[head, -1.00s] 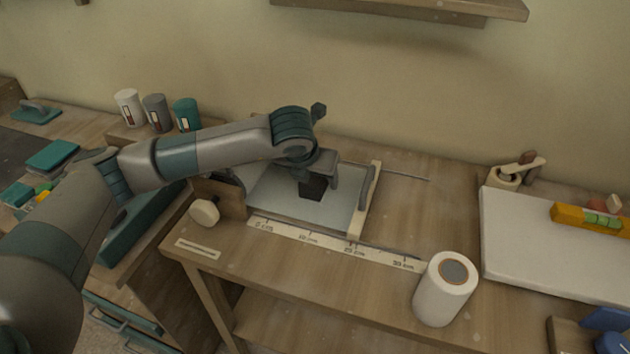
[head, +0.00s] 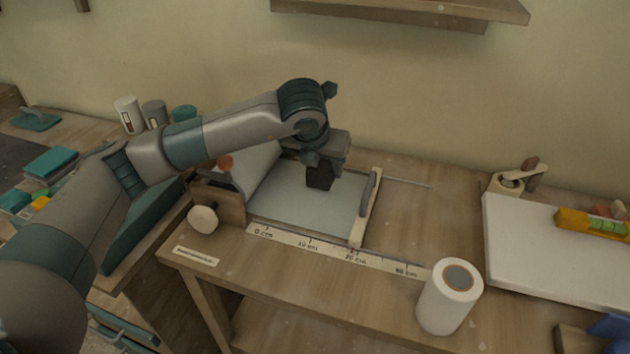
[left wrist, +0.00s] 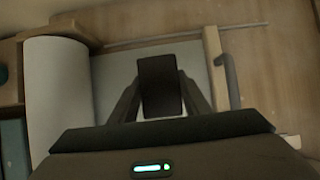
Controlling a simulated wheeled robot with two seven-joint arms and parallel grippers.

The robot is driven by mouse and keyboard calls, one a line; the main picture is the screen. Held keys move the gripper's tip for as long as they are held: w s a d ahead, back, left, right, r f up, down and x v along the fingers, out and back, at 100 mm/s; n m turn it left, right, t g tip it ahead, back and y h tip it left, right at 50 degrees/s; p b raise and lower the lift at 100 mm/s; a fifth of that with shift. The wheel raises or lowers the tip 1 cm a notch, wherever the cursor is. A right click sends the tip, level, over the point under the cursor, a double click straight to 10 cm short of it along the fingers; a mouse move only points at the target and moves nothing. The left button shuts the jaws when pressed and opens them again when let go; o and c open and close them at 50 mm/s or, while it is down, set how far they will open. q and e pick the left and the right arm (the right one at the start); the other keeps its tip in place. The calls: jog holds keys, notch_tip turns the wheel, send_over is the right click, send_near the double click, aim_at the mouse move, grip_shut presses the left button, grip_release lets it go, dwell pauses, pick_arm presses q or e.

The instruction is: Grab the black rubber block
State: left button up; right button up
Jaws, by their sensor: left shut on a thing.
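The black rubber block (head: 319,178) is a small dark block in the head view, just under my left gripper (head: 318,164). In the left wrist view the block (left wrist: 161,84) stands between the two fingers of the left gripper (left wrist: 161,100), which is shut on it. The block is over the pale grey plate (head: 290,205) of the wooden fixture, and it appears raised above that surface. Its upper part is hidden by the fingers in the head view. My right gripper is not in view.
A wooden bar with a grey handle (head: 367,190) borders the plate on the right, and a scale strip (head: 335,251) runs along the front. A white roll (head: 446,300) stands at the front right. A white board (head: 520,250) lies farther right. A shelf (head: 400,12) hangs above.

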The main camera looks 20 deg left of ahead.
pick_arm(q)
jog(key=w+d+r+b, duration=0.2)
jog(key=w+d+r, duration=0.3)
jog(key=d, duration=0.3)
jog(key=shift+d+r, duration=0.25)
jog(key=shift+r, duration=0.2)
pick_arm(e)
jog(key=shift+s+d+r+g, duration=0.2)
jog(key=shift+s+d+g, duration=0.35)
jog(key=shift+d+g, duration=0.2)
